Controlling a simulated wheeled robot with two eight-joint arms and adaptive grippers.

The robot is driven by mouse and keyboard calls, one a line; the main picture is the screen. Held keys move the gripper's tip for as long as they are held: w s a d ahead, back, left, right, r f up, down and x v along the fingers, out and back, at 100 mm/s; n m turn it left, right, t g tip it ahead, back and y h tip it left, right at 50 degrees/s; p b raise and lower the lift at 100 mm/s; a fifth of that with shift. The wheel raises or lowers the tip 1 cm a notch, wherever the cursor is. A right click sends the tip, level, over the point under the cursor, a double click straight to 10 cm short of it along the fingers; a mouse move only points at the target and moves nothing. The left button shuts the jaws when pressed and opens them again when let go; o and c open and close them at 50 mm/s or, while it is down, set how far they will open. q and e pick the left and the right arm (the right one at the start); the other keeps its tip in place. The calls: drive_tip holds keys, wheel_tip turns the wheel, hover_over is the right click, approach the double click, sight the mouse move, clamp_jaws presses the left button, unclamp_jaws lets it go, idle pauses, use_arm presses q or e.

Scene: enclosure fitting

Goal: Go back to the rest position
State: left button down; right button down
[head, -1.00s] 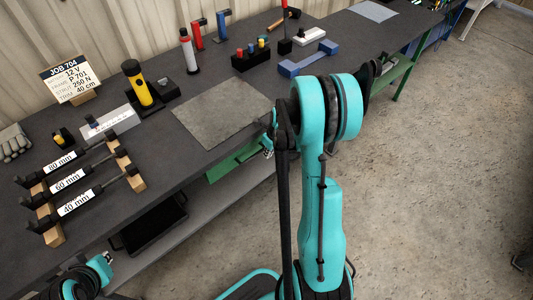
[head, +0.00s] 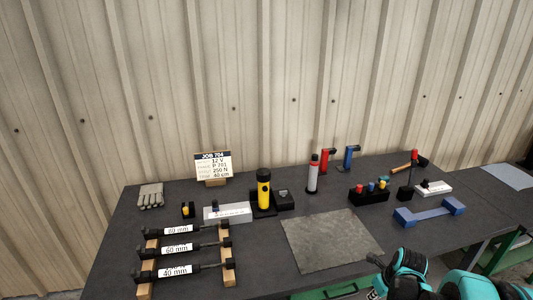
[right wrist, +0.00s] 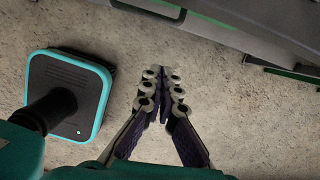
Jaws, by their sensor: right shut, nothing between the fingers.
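My right gripper (right wrist: 163,88) shows in the right wrist view. Its fingers meet at the tips with nothing between them, above bare concrete floor. My left gripper is in neither current view.
The dark bench (head: 265,277) carries labelled struts (head: 178,249), a yellow torch (head: 264,190), a grey mat (head: 331,241), a blue bar-shaped part (head: 430,212) and a job card (head: 213,166). A corrugated wall (head: 270,80) stands behind. The floor (right wrist: 250,120) below my right gripper is clear.

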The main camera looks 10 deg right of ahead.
drive_tip(key=s+a+r+n+t, duration=0.1)
drive_tip(key=s+a+r+n, duration=0.2)
drive_tip(key=a+n, duration=0.4)
drive_tip(key=s+a+r+n+t, duration=0.1)
drive_tip(key=s+a+r+n, duration=0.2)
drive_tip(key=n, duration=1.2)
drive_tip(key=s+a+r+n+t, duration=0.2)
drive_tip(key=a+r+n, duration=0.6)
drive_tip(key=a+n, duration=0.4)
drive_tip(key=shift+s+a, duration=0.35)
drive_tip(key=shift+s, duration=0.55)
